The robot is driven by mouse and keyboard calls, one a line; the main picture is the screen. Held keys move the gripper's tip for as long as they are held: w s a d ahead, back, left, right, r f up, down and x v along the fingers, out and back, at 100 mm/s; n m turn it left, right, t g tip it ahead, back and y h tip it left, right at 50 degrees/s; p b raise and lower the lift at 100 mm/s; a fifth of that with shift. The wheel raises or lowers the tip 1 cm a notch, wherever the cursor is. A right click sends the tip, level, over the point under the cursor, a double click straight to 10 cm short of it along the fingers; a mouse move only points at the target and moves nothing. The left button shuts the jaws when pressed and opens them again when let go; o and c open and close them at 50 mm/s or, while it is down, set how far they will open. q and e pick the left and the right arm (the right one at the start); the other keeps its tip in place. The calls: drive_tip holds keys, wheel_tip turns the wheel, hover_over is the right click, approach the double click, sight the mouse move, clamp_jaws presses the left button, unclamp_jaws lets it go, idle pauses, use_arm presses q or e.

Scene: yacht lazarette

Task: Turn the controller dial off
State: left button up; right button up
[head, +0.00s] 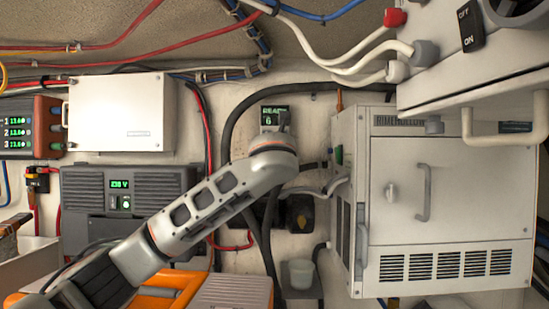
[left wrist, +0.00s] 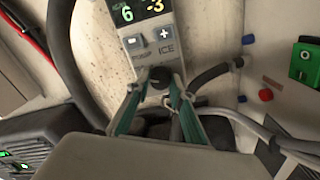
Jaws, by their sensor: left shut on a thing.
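The controller (head: 270,113) is a small grey panel on the back wall with a green-lit display. In the left wrist view the controller (left wrist: 142,44) shows a green 6 and a yellow -3, minus and plus buttons, and an ICE label. Its dial (left wrist: 159,74) is a dark round knob below the buttons. My left gripper (left wrist: 160,86) is shut on the dial, with its teal-padded fingers on either side. In the head view my left arm hides the lower controller and the dial. The dial's pointer mark cannot be made out. My right gripper is not in view.
A white appliance (head: 450,190) with a door handle stands right of the controller. A dark hose (head: 232,125) curves around the controller's left side. A grey unit (head: 130,190) reading 230 V and a white box (head: 120,112) are to the left. A green switch (left wrist: 304,64) is at right.

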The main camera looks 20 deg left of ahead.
use_arm(q)
drive_tip(key=shift+n, duration=0.6)
drive_tip(key=o, duration=1.1)
drive_tip(key=v, duration=1.2)
